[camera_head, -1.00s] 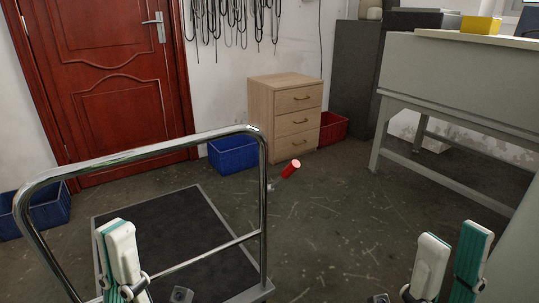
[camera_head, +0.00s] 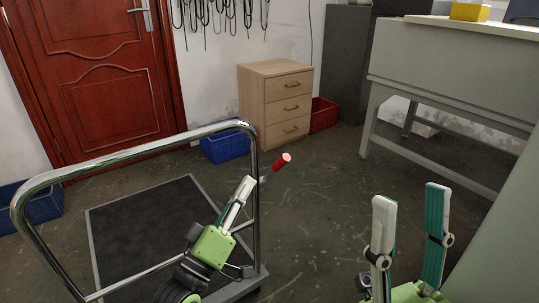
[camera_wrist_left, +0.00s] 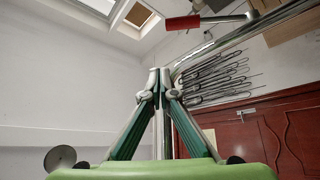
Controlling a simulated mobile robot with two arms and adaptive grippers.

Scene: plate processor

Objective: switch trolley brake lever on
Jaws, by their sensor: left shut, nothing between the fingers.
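The trolley (camera_head: 130,228) has a dark flat deck and a chrome push handle (camera_head: 130,152). The brake lever is a rod with a red cylindrical grip (camera_head: 281,162), just right of the handle's right upright. The red grip also shows at the top of the left wrist view (camera_wrist_left: 183,22). My left gripper (camera_head: 246,184) is shut and empty, pointing up beside the handle's right upright, below and left of the red grip and apart from it. In the wrist view its fingertips (camera_wrist_left: 160,72) meet. My right gripper (camera_head: 411,194) is open and empty at the lower right.
A wooden drawer cabinet (camera_head: 276,101) stands by the wall between a blue bin (camera_head: 225,147) and a red bin (camera_head: 323,115). A grey workbench (camera_head: 450,75) is at the right. A red door (camera_head: 90,80) is behind the trolley. Floor right of the lever is clear.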

